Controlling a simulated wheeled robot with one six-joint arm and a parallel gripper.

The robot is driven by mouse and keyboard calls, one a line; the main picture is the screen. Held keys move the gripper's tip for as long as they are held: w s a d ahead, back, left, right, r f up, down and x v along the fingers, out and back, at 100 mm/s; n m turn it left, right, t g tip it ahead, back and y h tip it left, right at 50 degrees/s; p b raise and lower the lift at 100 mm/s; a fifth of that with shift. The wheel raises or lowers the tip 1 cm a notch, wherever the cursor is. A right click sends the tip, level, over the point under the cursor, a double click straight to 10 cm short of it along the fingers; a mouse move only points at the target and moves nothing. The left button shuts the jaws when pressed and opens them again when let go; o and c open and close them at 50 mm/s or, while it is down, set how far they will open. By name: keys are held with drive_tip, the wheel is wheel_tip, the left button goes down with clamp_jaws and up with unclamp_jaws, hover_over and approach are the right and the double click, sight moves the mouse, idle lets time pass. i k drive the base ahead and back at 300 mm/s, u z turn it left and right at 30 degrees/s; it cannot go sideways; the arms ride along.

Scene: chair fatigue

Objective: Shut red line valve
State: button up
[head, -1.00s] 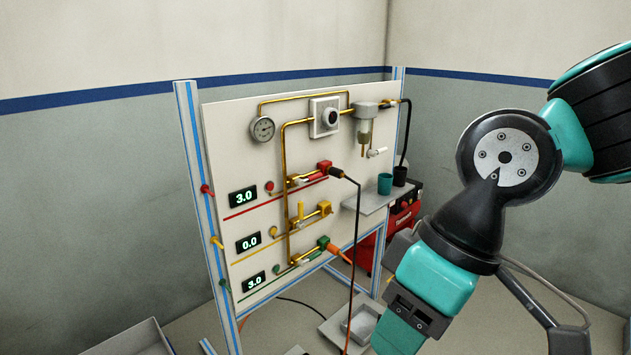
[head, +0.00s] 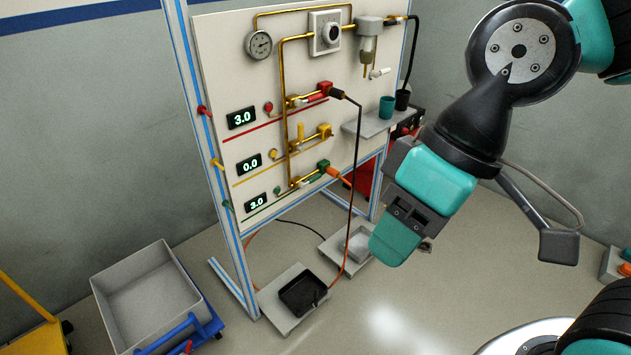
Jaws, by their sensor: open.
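The red line valve (head: 317,98) is on the upright panel (head: 225,60), on the top of three brass branches. Its red handle lies along the branch pipe, beside a red block with a black hose fitting. The red line's display (head: 241,118) reads 3.0. My gripper (head: 402,243) is open and empty, pointing down in front of and to the right of the panel, apart from the valve. Its far finger is mostly hidden.
The yellow valve (head: 301,133) stands upright across its pipe, display 0.0; the green valve (head: 308,178) lies along its pipe, display 3.0. A shelf (head: 372,125) with cups juts out at right. A hose hangs before the panel. A grey bin (head: 147,292) stands lower left.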

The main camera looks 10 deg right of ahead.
sight(311, 99)
drive_tip(key=k, duration=0.65)
drive_tip(key=z, duration=0.8)
drive_tip(key=i, duration=1.55)
drive_tip(key=u, duration=0.65)
